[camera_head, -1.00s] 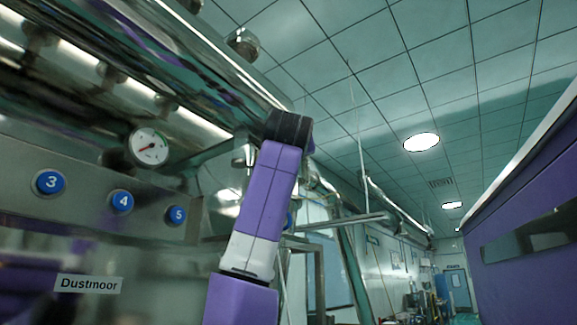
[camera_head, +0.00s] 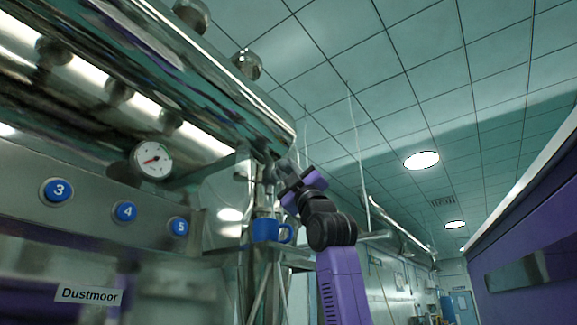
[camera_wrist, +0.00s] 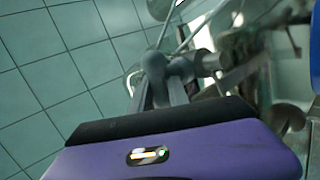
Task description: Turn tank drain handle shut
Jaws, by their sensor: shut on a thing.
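My gripper (camera_wrist: 166,88) shows in the wrist view, with two grey fingers rising from the purple and black palm. The fingers close around a grey, rounded metal part, which looks like the tank drain handle (camera_wrist: 180,67); its grip end is partly hidden by the fingers. In the head view my gripper (camera_head: 272,170) is at the right end of the large shiny tank (camera_head: 190,75), beside metal fittings. The handle is too small there to make out its angle.
A round gauge (camera_head: 152,159) and blue numbered buttons (camera_head: 125,211) are on the panel to the left. A purple machine (camera_head: 525,235) stands at the right, with open room between.

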